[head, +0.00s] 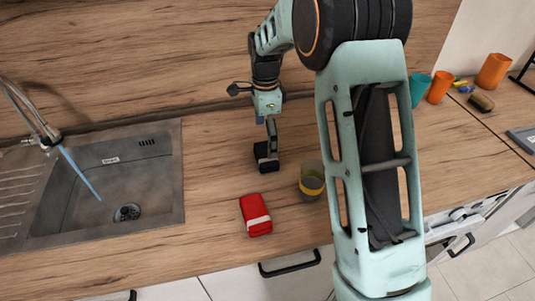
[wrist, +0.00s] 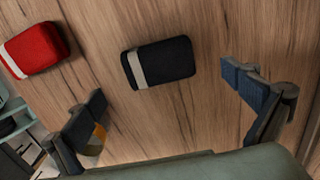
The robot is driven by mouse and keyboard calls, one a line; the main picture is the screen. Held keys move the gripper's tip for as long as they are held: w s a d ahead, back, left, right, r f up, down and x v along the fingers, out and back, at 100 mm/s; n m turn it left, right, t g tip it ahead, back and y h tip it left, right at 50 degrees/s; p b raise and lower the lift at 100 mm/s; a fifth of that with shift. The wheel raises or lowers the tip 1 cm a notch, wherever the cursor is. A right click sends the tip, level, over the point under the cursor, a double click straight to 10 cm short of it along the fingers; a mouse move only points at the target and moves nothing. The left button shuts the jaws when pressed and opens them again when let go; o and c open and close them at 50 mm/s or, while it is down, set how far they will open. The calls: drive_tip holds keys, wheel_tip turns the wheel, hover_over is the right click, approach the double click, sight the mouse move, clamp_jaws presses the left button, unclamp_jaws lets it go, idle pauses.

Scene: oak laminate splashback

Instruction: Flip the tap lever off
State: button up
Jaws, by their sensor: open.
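The tap (head: 46,136) is grey metal with a curved neck, at the far left of the head view. A blue stream of water (head: 80,173) runs from it into the grey sink (head: 150,175). I cannot clearly make out its lever. My gripper (head: 271,132) is well to the right of the tap, over the counter, pointing down. In the wrist view my gripper (wrist: 168,90) has its fingers wide apart with nothing between them. The tap is not in the wrist view.
A black pouch (head: 264,157) lies below my gripper, also in the wrist view (wrist: 160,63). A red pouch (head: 255,214) and a cup with a yellow band (head: 311,181) are near it. Orange and teal cups (head: 440,87) stand at the right. The counter between pouches and sink is clear.

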sight(266, 152)
drive_tip(key=shift+s+f+p, duration=0.15)
drive_tip(key=shift+f+p, duration=0.4)
drive_tip(key=shift+f, duration=2.5)
drive_tip(key=shift+c, duration=0.6)
drive_tip(key=c, duration=1.2)
drive_tip(key=shift+c, duration=0.2)
drive_tip(key=shift+r, duration=0.15)
